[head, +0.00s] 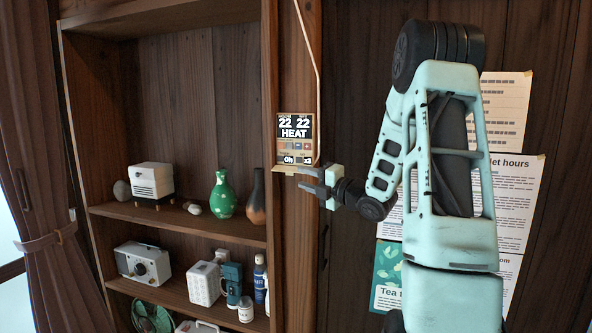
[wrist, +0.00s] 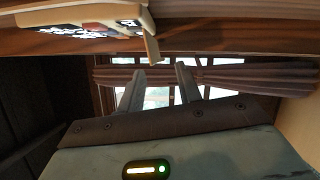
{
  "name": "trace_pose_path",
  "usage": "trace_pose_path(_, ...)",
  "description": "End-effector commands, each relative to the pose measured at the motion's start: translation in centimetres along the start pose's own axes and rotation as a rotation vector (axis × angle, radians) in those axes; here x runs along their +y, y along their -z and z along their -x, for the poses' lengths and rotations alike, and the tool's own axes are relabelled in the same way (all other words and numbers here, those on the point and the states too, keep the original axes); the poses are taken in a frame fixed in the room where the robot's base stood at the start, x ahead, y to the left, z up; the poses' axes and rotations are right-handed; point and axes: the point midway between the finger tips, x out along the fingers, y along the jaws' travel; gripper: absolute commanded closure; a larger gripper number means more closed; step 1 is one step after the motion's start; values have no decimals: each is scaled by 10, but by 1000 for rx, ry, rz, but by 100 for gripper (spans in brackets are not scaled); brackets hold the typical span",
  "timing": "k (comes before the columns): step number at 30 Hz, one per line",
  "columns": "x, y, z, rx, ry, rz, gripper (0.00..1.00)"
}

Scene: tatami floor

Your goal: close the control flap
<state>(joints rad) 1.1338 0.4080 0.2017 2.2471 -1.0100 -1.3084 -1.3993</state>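The control panel (head: 295,138) is mounted on a wooden post and reads 22, 22 and HEAT, with small buttons below. Its flap (head: 286,170) is a tan plate sticking out from the panel's lower edge, so it stands open. My gripper (head: 303,179) is just below and to the right of the flap, fingers apart and empty. In the wrist view the panel (wrist: 85,20) is at the upper left and the flap (wrist: 151,47) juts out beside it. The two fingers of my gripper (wrist: 159,77) are spread, with a gap to the flap.
A wooden shelf (head: 180,225) left of the post holds a white heater-like box (head: 152,181), a green vase (head: 222,194) and a brown vase (head: 256,197). Paper notices (head: 515,190) hang on the right wall. A pipe (head: 309,60) runs down beside the panel.

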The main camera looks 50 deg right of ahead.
Motion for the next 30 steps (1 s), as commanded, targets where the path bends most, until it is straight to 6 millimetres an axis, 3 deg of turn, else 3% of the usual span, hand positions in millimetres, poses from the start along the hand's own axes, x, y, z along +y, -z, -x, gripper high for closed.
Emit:
trace_pose_path(7, 1, 0, -33, 1, -1, -2, 65)
trace_pose_path(19, 0, 0, -40, 0, 0, -1, 65)
trace_pose_path(23, 0, 0, -40, 0, 0, -1, 99)
trace_pose_path(30, 0, 0, -40, 0, 2, -5, 100)
